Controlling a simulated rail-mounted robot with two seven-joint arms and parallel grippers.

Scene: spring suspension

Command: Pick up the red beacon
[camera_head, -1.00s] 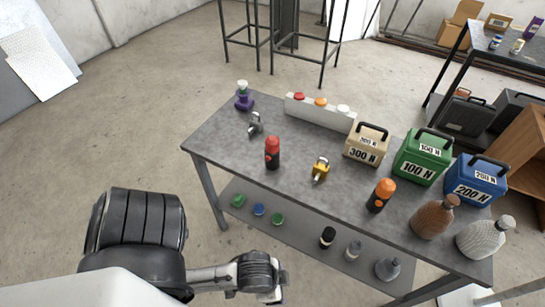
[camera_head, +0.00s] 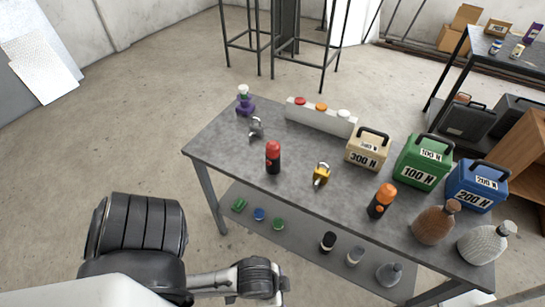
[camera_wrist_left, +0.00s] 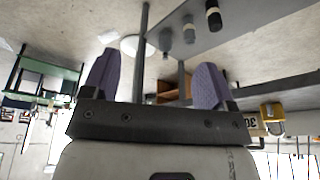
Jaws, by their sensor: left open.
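The red beacon (camera_head: 273,157) has a red top and a black lower body. It stands upright on the grey table, near the front left edge in the head view. My left arm comes in at the lower left, and its wrist end is in front of and below the table edge, apart from the beacon. My left gripper (camera_wrist_left: 155,82) shows in the wrist view with its two purple fingers spread and nothing between them. I cannot make out the beacon in the wrist view. My right gripper is not in view.
The table (camera_head: 222,146) also holds a yellow padlock (camera_head: 321,174), an orange-topped cylinder (camera_head: 381,201), a white button box (camera_head: 321,117), labelled weights such as a green one (camera_head: 422,164), and bottles. A lower shelf (camera_head: 303,242) carries small items. Table space around the beacon is clear.

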